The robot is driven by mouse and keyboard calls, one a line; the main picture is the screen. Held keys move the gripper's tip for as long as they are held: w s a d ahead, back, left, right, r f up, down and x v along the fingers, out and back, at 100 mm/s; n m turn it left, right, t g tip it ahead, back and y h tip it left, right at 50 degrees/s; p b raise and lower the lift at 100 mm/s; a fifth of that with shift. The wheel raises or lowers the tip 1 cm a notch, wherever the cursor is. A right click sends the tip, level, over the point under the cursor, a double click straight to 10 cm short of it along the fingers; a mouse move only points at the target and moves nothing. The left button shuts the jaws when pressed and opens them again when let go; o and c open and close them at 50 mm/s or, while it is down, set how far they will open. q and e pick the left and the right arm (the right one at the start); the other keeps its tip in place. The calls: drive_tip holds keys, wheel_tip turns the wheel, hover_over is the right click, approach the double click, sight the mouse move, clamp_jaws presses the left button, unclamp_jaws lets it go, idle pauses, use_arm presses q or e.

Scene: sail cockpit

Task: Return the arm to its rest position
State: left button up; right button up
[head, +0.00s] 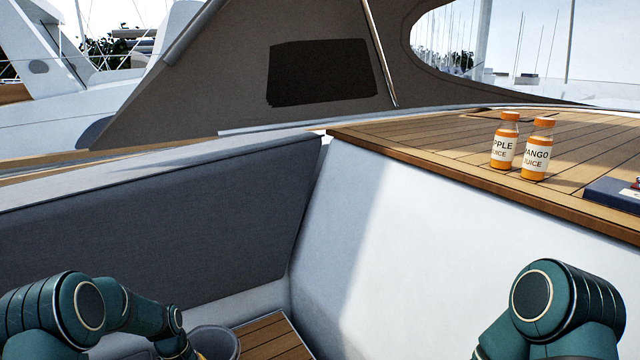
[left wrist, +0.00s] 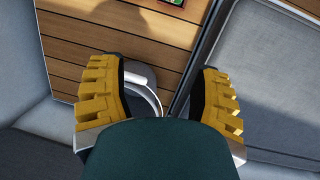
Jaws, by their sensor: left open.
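My left gripper (left wrist: 160,92) is open in the left wrist view, with its two yellow ridged fingers spread apart. Nothing is seen clamped between them. In the head view my left arm (head: 80,305) comes in at the lower left and bends down toward the bottom edge; its gripper is cut off there. My right arm (head: 550,305) shows only as a teal joint at the lower right, and its gripper is outside the frame.
A grey round container (head: 217,343) is beside my left arm; its rim appears partly hidden below my left gripper. Two juice bottles (head: 505,145) (head: 537,150) and a dark blue item (head: 615,193) are on the wooden deck (head: 440,150). A grey cushioned backrest (head: 170,220) stands left.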

use_arm(q)
drive_tip(key=shift+m+h, duration=0.3)
drive_tip(key=shift+m, duration=0.4)
drive_tip(key=s+d+f, duration=0.6)
drive_tip(key=s, duration=0.1)
drive_tip(key=shift+d+f, duration=0.1)
drive_tip(key=shift+f, duration=0.05)
drive_tip(key=s+d+f+m+h, duration=0.1)
drive_tip(key=s+d+f, duration=0.1)
drive_tip(key=s+d, duration=0.65)
drive_tip(key=s+d+f+m, duration=0.15)
drive_tip(key=s+d, duration=0.25)
drive_tip(key=s, duration=0.9)
drive_tip(key=w+d+f+m+t+b, duration=0.2)
drive_tip(key=w+f+b, duration=0.2)
drive_tip(key=b, duration=0.6)
drive_tip(key=shift+w+d+f, duration=0.15)
drive_tip(key=shift+w+d, duration=0.15)
drive_tip(key=shift+w, duration=0.6)
